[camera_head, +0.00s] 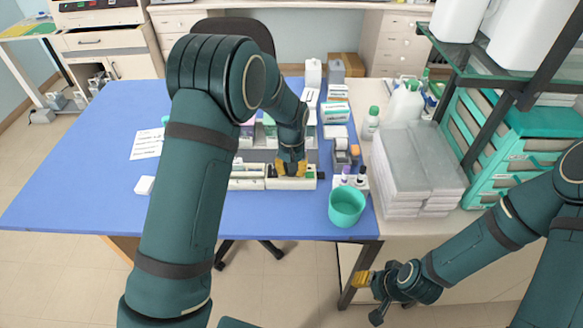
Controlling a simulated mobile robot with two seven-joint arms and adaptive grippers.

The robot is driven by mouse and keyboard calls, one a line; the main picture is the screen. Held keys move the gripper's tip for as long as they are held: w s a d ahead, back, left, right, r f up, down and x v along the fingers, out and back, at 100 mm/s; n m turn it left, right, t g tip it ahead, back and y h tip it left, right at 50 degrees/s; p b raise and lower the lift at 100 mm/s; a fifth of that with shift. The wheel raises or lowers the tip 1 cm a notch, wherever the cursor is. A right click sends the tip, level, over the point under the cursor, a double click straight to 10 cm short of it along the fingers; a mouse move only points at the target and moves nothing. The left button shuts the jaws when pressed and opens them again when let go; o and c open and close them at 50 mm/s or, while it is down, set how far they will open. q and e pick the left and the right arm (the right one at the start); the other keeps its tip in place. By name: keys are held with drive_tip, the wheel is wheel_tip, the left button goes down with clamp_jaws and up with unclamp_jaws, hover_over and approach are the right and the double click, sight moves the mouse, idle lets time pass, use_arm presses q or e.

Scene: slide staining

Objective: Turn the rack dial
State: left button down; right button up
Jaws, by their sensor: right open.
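A low white rack (246,184) lies along the front of the blue table, with dark and coloured parts on it. No dial can be made out on it; my left gripper covers part of it. My left arm reaches over the table, and its gripper (290,169) points down at the rack's right part, yellow fingertips at or just above it. Whether it touches anything, or is open or shut, I cannot tell. My right gripper (368,297) is open and empty, low in front of the table edge, well away from the rack.
A green cup (346,206) stands at the table's front right, beside small dark-capped bottles. Stacked grey-white boxes (417,165) and a green drawer cabinet (515,150) stand to the right. Bottles and boxes crowd behind the rack. The table's left side is mostly clear, with a paper (148,144).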

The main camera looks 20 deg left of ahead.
use_arm(q)
drive_tip(key=n, duration=0.3)
drive_tip(key=shift+n+p, duration=0.3)
drive_tip(key=shift+p, duration=0.05)
drive_tip(key=shift+n+p, duration=0.4)
drive_tip(key=shift+n, duration=1.3)
drive_tip(key=c, duration=0.7)
unclamp_jaws()
wheel_tip(320, 180, up, 12)
